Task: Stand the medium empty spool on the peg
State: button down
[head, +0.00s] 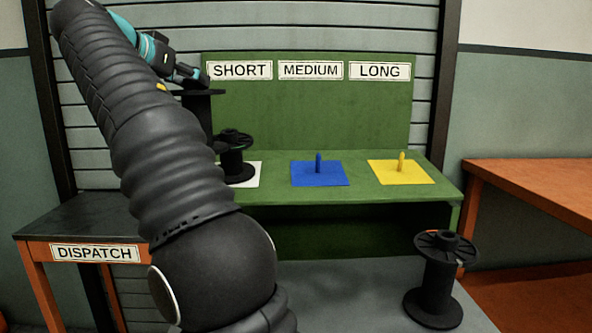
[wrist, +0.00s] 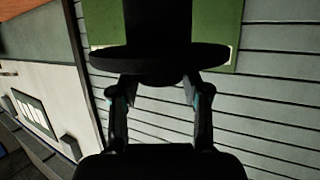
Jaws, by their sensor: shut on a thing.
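My gripper (head: 192,78) is shut on a black spool (head: 198,103), at the upper left of the green stand. In the wrist view the held spool (wrist: 160,56) has its flange edge across the two fingers (wrist: 152,82). In the head view its lower part is hidden behind my arm and another spool. The blue pad (head: 334,178) under the MEDIUM sign has an upright blue peg (head: 318,162), bare. The held spool is left of this peg and higher. Its size class is not readable.
A short black spool (head: 236,158) stands on the white pad (head: 252,172) under SHORT. The yellow pad (head: 415,176) under LONG has a bare peg (head: 401,161). A taller black spool (head: 436,285) stands at front right. The dispatch table (head: 85,220) is at left, an orange table (head: 540,180) at right.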

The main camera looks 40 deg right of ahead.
jog(key=s+d+r+p, duration=0.1)
jog(key=s+d+r, duration=0.25)
jog(key=d, duration=0.65)
jog(key=s+d+r+m+g+p, duration=0.15)
jog(key=s+d, duration=0.35)
jog(key=d, duration=0.5)
jog(key=s+d+r+p, duration=0.1)
jog(key=s+d+r, duration=0.3)
jog(key=d, duration=0.7)
jog(key=w+f, duration=1)
jog(key=f, duration=0.2)
jog(key=shift+w+d+h, duration=0.2)
jog(key=shift+w+h, duration=0.1)
jog(key=shift+h, duration=0.1)
